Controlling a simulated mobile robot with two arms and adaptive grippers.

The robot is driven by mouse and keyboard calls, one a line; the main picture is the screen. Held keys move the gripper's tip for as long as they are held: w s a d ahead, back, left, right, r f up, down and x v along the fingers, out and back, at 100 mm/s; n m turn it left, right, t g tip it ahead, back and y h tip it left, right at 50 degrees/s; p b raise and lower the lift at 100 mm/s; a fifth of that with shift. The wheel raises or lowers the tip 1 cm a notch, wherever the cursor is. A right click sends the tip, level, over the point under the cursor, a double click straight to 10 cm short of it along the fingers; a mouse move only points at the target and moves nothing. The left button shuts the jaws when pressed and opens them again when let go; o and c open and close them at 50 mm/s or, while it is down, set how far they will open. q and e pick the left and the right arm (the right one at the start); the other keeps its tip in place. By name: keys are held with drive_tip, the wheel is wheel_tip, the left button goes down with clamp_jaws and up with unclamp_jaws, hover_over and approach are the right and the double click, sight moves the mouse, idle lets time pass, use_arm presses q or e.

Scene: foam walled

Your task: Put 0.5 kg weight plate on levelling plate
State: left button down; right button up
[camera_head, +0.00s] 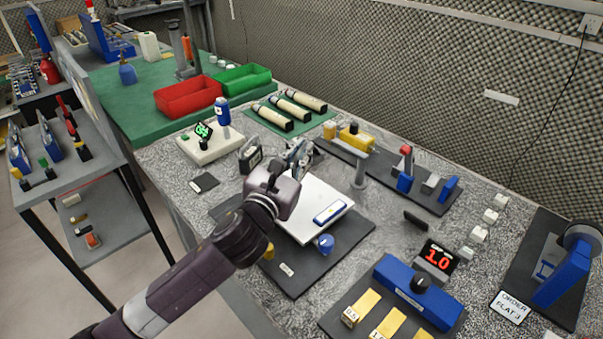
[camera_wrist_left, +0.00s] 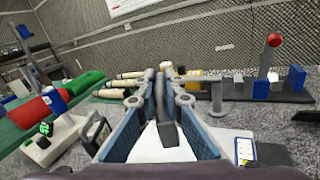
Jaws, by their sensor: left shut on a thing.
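My left gripper (camera_head: 298,150) is above the far side of the white levelling plate (camera_head: 312,192), which lies on a dark base with a blue knob (camera_head: 325,241). In the left wrist view the fingers (camera_wrist_left: 163,80) are shut on a thin dark grey plate (camera_wrist_left: 166,128), seen edge-on. I cannot read a mark on it, so I cannot tell its weight. The white surface of the levelling plate (camera_wrist_left: 150,145) shows below the fingers. A blue-framed level (camera_head: 330,212) sits at its front right corner. My right gripper is not in view.
A blue block with a black knob (camera_head: 418,285) and yellow strips, one marked 0.5 (camera_head: 360,308), are at the front right. A 1.0 display (camera_head: 437,258) stands behind them.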

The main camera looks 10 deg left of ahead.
use_arm(q)
drive_tip(key=shift+f, duration=0.6)
drive_tip(key=shift+f+b, duration=0.45)
drive_tip(key=shift+f, duration=1.6)
drive_tip(key=c, duration=2)
unclamp_jaws()
drive_tip(key=shift+f, duration=0.2)
drive_tip(key=shift+c, duration=0.2)
drive_tip(key=shift+r, duration=0.1)
drive_tip(key=s+a+b, duration=0.1)
drive_tip(key=s+a, duration=0.1)
drive_tip(key=s, duration=1)
